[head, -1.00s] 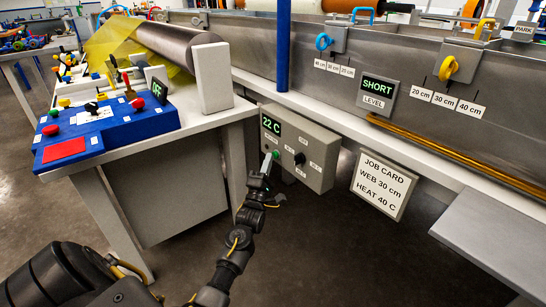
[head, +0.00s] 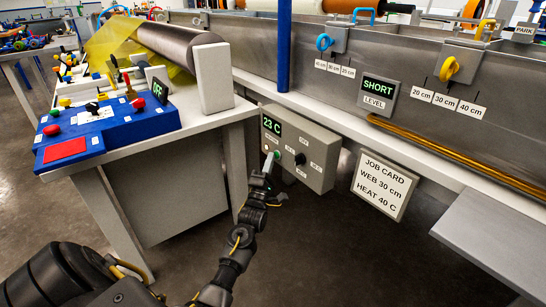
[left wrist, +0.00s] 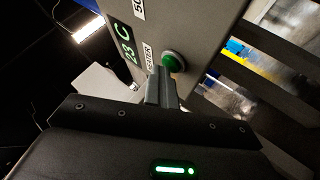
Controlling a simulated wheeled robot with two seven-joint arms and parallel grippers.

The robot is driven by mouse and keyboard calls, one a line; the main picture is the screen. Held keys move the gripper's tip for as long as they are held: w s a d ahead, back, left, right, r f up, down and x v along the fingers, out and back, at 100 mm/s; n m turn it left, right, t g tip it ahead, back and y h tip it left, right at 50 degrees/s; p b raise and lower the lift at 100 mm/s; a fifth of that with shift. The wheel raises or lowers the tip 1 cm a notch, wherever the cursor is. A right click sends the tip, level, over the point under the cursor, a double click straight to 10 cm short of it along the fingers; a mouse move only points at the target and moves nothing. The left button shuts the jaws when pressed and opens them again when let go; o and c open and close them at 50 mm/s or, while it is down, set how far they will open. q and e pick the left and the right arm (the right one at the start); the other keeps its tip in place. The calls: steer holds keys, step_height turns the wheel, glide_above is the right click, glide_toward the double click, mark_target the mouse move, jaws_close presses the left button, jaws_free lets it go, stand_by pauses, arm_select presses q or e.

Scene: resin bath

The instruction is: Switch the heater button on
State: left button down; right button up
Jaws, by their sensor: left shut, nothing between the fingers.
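The heater box (head: 315,165) is a grey panel under the bath's edge. Its display (head: 271,126) reads 23 C. The green heater button (head: 277,154) sits on its front, with a black knob (head: 300,159) to the right. In the left wrist view the button (left wrist: 173,62) shows green beside a label reading HEATER, and the display (left wrist: 125,41) is seen sideways. My left gripper (head: 268,163) is shut and empty, its fingertips (left wrist: 161,76) right by the button; I cannot tell whether they touch it. My right gripper is not in view.
A job card (head: 384,184) reads WEB 30 cm, HEAT 40 C. A level sign (head: 378,93) reads SHORT. A blue control console (head: 105,128) stands on the white table at left. A grey ledge (head: 490,235) juts out at lower right. The floor below the box is clear.

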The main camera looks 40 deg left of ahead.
arm_select(q)
steer(key=shift+s+d+r, duration=0.1)
steer(key=shift+d, duration=0.1)
steer(key=shift+s, duration=0.1)
steer(key=s+a+p, duration=0.2)
steer(key=s+p, duration=0.1)
steer(key=s, duration=0.2)
steer(key=shift+s+p, duration=0.4)
stand_by(0.5)
